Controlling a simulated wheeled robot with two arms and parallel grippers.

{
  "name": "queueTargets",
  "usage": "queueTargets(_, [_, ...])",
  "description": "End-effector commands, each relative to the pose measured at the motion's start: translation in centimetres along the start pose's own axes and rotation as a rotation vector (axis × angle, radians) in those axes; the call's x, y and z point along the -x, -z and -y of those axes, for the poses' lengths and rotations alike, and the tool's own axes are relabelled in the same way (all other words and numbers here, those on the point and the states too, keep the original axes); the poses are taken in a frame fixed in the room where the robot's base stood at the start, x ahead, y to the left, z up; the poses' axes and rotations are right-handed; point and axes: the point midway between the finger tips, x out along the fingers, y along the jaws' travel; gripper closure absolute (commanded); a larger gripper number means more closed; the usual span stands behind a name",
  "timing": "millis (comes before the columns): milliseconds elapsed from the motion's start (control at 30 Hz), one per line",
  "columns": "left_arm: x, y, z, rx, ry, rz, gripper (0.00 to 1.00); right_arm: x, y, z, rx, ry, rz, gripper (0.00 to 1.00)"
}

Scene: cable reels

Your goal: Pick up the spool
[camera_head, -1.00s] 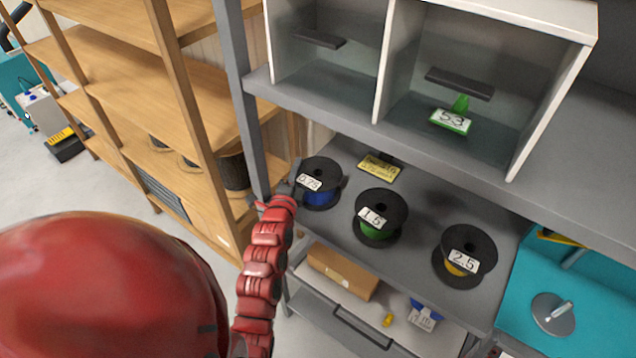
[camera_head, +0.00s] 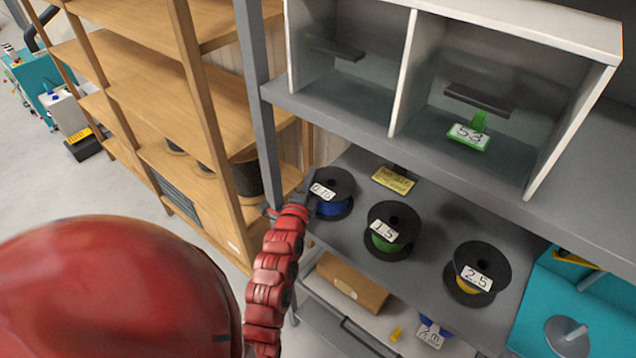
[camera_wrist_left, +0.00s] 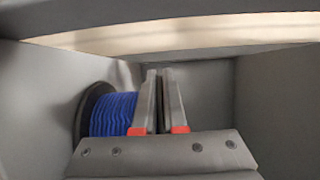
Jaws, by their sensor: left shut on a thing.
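The blue-wire spool (camera_head: 335,208), with black flanges and a 0.75 label, is at the left end of the grey shelf. My left gripper (camera_head: 306,190) is at its left side, partly hidden by its own red arm. In the left wrist view the spool (camera_wrist_left: 112,114) lies left of the gripper (camera_wrist_left: 161,75). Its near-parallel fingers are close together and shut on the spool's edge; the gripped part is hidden. A green-wire spool (camera_head: 388,242) labelled 1.5 and a yellow-wire spool (camera_head: 468,282) labelled 2.5 stand to the right. My right gripper is not in view.
A grey upright post (camera_head: 257,110) stands close left of the gripper. A white divided cubby (camera_head: 405,70) is above the shelf. A yellow tag (camera_head: 394,180) is behind the spools. A wooden rack (camera_head: 190,120) is at left, and a cardboard box (camera_head: 352,283) lies below.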

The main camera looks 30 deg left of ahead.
Motion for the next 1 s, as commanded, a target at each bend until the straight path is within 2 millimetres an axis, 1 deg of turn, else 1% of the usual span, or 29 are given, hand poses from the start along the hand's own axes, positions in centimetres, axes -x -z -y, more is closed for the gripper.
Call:
queueTargets(133, [0.0, 0.1, 0.6, 0.000, 0.004, -0.002, 1.00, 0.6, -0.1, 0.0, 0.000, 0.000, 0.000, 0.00])
queueTargets(267, [0.0, 0.0, 1.8, -0.001, 0.010, 0.001, 1.00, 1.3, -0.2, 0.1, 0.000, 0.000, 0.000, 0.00])
queueTargets(400, [0.1, 0.0, 3.6, -0.002, 0.013, 0.001, 1.00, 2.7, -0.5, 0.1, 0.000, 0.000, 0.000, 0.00])
queueTargets(467, [1.3, 0.0, 3.3, 0.000, 0.006, 0.001, 1.00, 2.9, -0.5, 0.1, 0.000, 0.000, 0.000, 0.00])
queueTargets(667, [5.0, 0.3, 3.6, -0.002, 0.006, 0.001, 1.00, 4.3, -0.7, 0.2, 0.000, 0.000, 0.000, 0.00])
queueTargets(700, [5.8, 0.4, 3.7, -0.001, 0.006, 0.001, 1.00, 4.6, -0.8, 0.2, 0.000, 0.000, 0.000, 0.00])
queueTargets(767, [7.2, 0.3, 4.1, -0.004, 0.008, 0.003, 1.00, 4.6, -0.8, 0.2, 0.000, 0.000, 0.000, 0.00])
queueTargets(800, [8.1, 0.5, 4.0, -0.002, 0.003, 0.002, 1.00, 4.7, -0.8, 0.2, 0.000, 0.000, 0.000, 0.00])
queueTargets(867, [9.0, 0.5, 5.2, -0.001, 0.000, 0.003, 1.00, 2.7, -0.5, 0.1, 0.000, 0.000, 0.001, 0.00])
queueTargets(900, [9.6, 0.5, 5.1, -0.001, -0.004, 0.003, 1.00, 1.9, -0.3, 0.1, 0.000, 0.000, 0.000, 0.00])
queueTargets(1000, [11.2, 0.7, 5.3, 0.001, -0.002, 0.001, 1.00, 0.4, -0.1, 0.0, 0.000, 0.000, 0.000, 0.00])
